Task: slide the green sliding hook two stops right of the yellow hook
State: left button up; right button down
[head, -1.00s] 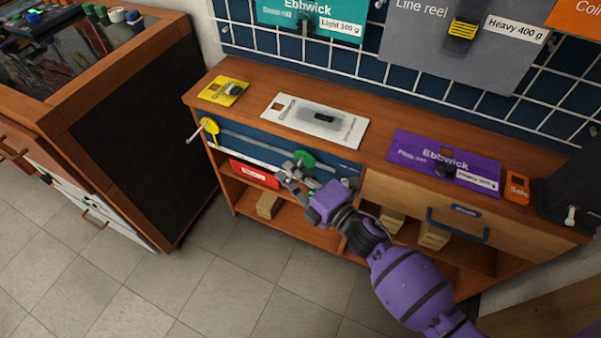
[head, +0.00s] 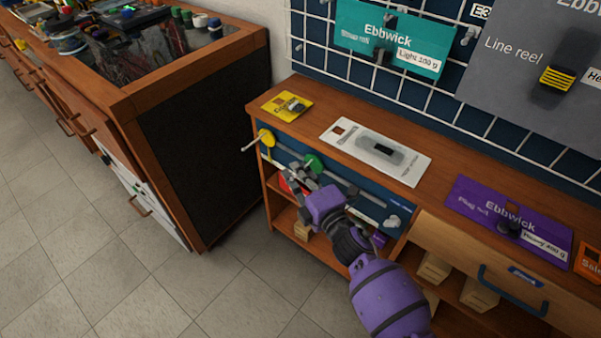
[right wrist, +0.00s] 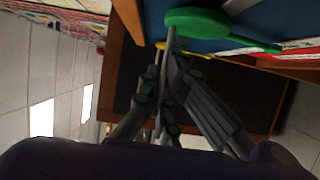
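The green sliding hook (head: 313,163) sits on a grey rail (head: 352,190) across a blue panel under the shelf top. The yellow hook (head: 266,138) is at the rail's left part, a short way left of the green one. My right gripper (head: 298,179) is at the green hook, below and in front of its disc. In the right wrist view the green disc (right wrist: 198,22) is at the top, and its peg runs down between my fingers (right wrist: 162,92), which look closed around it. Stop marks on the rail are too small to tell. My left gripper is out of view.
A yellow card (head: 275,103), a white card (head: 350,138) and a purple card (head: 480,212) lie on the shelf top. A drawer with a blue handle (head: 500,290) is at right. A red item (head: 285,186) is partly hidden behind my gripper.

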jog(key=c, duration=2)
grip_release()
jog(key=v, duration=1.2)
jog(key=shift+d, duration=0.1)
